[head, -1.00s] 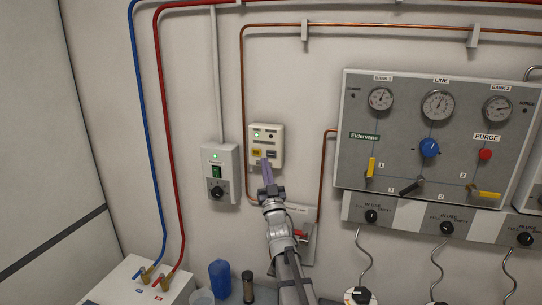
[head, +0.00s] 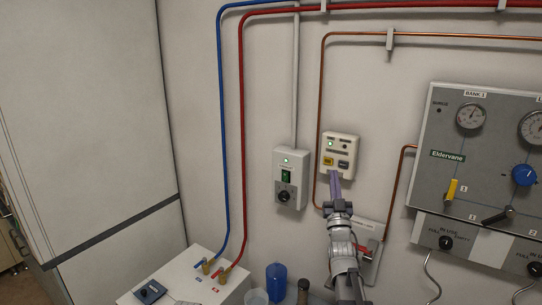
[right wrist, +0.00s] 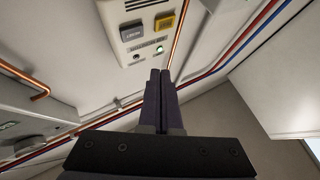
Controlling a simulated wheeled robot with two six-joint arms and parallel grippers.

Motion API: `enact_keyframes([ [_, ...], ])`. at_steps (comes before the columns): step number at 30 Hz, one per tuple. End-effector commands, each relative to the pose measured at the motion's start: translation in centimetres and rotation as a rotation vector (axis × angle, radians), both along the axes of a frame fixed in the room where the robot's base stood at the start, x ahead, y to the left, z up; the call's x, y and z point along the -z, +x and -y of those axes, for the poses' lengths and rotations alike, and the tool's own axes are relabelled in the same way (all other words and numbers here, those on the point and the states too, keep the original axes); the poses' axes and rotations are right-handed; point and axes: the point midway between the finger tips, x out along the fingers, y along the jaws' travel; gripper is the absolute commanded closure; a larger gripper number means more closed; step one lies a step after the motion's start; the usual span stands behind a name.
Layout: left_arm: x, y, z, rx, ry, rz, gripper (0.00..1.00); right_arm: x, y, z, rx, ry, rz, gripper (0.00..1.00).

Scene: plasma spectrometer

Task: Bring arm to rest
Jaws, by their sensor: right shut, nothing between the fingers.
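My right arm reaches up from the bottom of the head view. Its right gripper (head: 336,184) is shut and empty, with its fingers pointing up. The fingertips are just below a cream wall box (head: 340,151) with a yellow button and a grey button. In the right wrist view the shut fingers (right wrist: 160,88) stand together, apart from the same box (right wrist: 141,30), which has a lit green light. I cannot tell from the head view whether the fingertips touch the box. My left gripper is not in view.
A panel with a red lever (head: 364,250) is behind the arm. The gauge panel (head: 440,135) is at the right. Below are a blue bottle (head: 276,281) and a white unit (head: 232,291).

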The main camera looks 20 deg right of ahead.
Motion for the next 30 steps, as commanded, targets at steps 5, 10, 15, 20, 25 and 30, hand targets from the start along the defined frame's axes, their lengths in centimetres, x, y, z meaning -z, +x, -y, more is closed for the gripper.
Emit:
enact_keyframes([
  [5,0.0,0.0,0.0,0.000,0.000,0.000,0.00,1.3,1.0,-1.5,-0.019,0.024,-0.069,1.00],
  [10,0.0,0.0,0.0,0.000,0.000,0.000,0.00,7.5,4.0,-7.4,-0.087,0.105,-0.362,1.00],
  [15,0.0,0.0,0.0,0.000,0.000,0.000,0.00,15.8,4.3,-15.4,-0.163,0.164,-0.742,1.00],
  [20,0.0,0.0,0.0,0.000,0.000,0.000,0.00,23.3,0.9,-22.7,-0.224,0.175,-1.107,1.00],
  [25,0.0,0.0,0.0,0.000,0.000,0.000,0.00,29.7,-6.2,-29.3,-0.266,0.141,-1.499,1.00],
  [30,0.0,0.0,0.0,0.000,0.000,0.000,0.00,33.5,-15.0,-33.6,-0.277,0.068,-1.862,1.00],
])
